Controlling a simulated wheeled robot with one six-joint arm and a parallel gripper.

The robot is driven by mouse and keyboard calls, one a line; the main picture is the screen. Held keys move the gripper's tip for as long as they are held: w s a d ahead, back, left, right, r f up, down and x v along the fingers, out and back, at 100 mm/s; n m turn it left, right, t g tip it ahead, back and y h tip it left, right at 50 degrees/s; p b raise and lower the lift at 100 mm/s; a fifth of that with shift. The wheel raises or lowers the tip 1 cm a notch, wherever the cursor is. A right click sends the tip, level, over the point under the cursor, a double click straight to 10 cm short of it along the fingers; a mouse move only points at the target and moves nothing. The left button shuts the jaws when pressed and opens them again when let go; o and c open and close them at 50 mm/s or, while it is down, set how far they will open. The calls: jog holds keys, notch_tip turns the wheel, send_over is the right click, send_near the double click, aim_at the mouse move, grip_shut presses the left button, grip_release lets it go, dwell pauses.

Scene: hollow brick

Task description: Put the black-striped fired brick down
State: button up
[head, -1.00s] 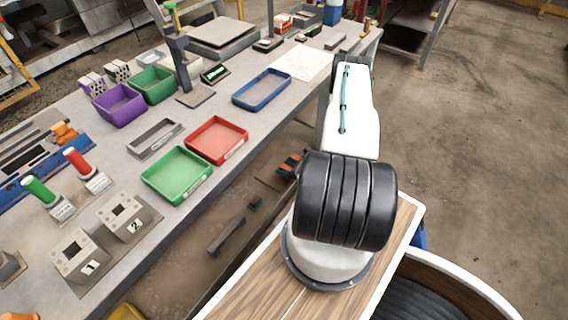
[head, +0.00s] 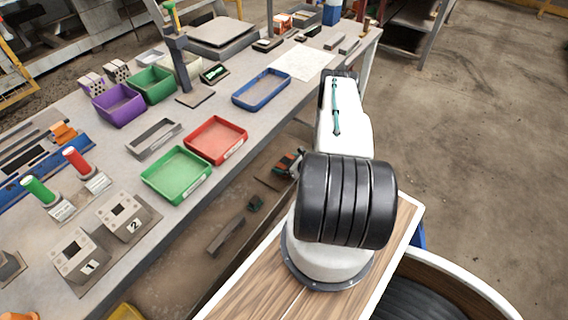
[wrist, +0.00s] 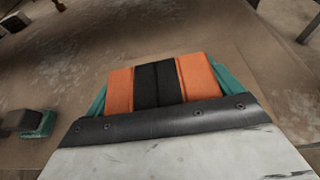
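In the wrist view the black-striped fired brick (wrist: 157,84) is orange with a broad black band across its middle. The teal fingers of my gripper (wrist: 165,90) lie along its left and right sides, shut on it. In the head view the brick (head: 287,160) shows only as a small orange and dark patch beside my arm, low past the table's front edge. My arm hides most of the gripper there. A brown flat surface lies below the brick in the wrist view. I cannot tell whether the brick touches it.
A dark bar (head: 226,236) and a small dark teal piece (head: 255,203) lie low beside the workbench. The bench (head: 112,165) on the left holds a green tray (head: 177,197), a red tray (head: 240,148) and a blue tray (head: 287,82). Open floor (head: 470,150) is at right.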

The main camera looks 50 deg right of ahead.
jog(key=shift+o, duration=0.7)
jog(key=shift+s+r, duration=0.1)
jog(key=shift+r, duration=0.05)
jog(key=v, duration=1.2)
